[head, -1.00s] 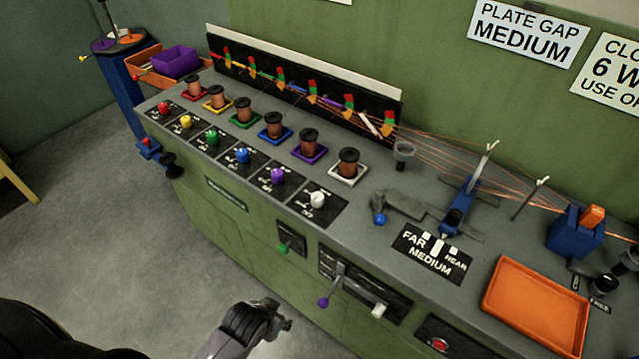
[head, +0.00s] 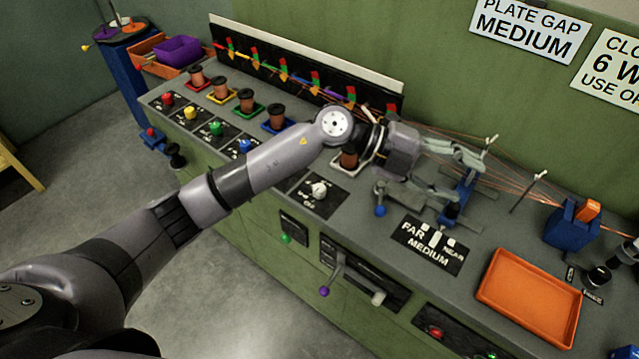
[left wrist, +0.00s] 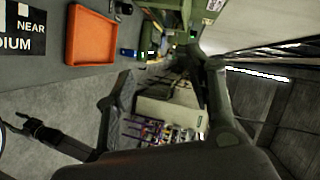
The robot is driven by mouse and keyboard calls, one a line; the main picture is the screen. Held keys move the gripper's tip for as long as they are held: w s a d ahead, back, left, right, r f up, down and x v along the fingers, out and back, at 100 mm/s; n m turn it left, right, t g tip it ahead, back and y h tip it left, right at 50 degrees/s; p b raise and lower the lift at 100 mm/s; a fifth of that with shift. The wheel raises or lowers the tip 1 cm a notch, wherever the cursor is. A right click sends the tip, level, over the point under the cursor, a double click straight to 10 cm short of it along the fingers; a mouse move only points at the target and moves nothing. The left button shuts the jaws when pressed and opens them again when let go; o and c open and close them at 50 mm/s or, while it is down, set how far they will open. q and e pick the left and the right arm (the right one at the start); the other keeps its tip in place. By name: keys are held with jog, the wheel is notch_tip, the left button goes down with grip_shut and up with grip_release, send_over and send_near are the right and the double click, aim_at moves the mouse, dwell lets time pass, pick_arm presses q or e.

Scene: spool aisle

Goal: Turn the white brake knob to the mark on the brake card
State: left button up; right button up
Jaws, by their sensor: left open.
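The white brake knob (head: 319,190) sits on a black card with pale lettering (head: 322,206) at the right end of the knob row. The lettering and its mark are too small to read. My left gripper (head: 466,157) is open and empty, above the counter to the right of the knob and apart from it. My left forearm passes over the row and hides the purple knob. The white knob does not show in the left wrist view.
Copper wires (head: 510,175) run behind my left gripper, near a blue clamp (head: 459,200). A FAR/MEDIUM/NEAR plate (head: 428,249) lies in front. An orange tray (head: 527,298) stands right and also shows in the left wrist view (left wrist: 92,33). A purple-tipped lever (head: 332,275) juts from the counter front.

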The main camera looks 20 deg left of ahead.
pick_arm(q)
jog(key=w+a+f+y, duration=0.4)
jog(key=a+f+y, duration=0.25)
jog(key=a, duration=0.25)
jog(key=r+n+y, duration=0.2)
jog(key=n+y, duration=0.1)
jog(key=y, duration=0.6)
send_over(319, 187)
jog(key=shift+g, duration=0.3)
notch_tip(319, 187, down, 16)
jog(key=p, duration=0.4)
jog(key=shift+s+d+f, duration=0.1)
jog(key=shift+f, duration=0.6)
jog(key=shift+c, duration=0.5)
jog(key=c, duration=1.1)
